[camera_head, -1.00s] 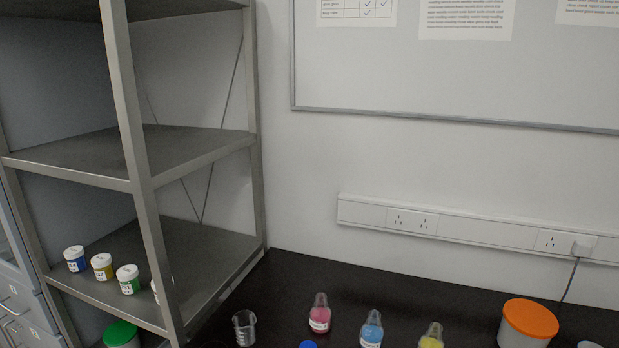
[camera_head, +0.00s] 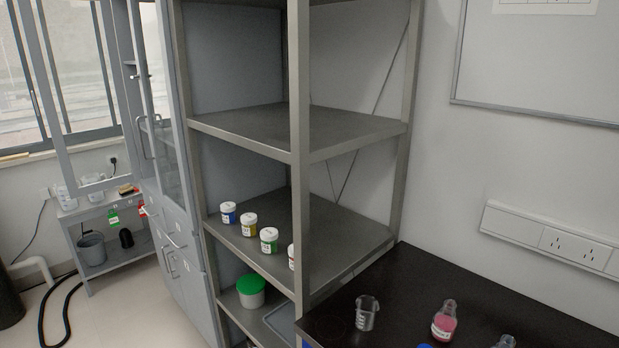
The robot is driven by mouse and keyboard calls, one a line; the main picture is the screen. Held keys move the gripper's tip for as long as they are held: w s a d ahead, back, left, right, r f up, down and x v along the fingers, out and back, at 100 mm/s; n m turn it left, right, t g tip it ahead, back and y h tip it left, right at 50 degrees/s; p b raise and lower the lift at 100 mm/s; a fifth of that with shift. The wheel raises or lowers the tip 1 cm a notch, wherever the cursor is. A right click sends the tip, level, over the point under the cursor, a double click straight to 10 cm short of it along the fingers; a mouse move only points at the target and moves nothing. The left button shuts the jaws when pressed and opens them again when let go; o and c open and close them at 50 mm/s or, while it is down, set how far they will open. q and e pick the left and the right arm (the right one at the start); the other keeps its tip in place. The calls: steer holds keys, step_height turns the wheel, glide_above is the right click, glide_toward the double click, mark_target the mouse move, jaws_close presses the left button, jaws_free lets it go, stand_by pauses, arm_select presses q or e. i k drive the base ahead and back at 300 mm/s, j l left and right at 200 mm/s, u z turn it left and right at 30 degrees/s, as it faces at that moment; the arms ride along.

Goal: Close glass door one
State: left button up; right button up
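A tall grey cabinet with glazed upper doors stands at the left of the head view. One grey-framed glass door (camera_head: 58,160) appears swung out to the left of the cabinet, with the window and a low bench showing through it. Another glass door (camera_head: 166,150) is on the cabinet front, seen at a steep angle, and looks shut; a handle (camera_head: 143,137) shows at its edge. Which of them is door one I cannot tell. Neither of my grippers is in view.
A grey metal shelf (camera_head: 262,128) with small labelled jars stands right of the cabinet. A dark bench (camera_head: 400,290) with a beaker (camera_head: 367,313) and a pink flask (camera_head: 444,321) is at lower right. Pale floor (camera_head: 120,310) is free before the cabinet; a black hose (camera_head: 66,310) lies left.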

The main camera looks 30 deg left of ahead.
mark_target(72, 45)
steer(key=j, duration=0.85)
steer(key=k+j, duration=0.1)
steer(key=j, duration=1.6)
steer(key=k+z, duration=0.05)
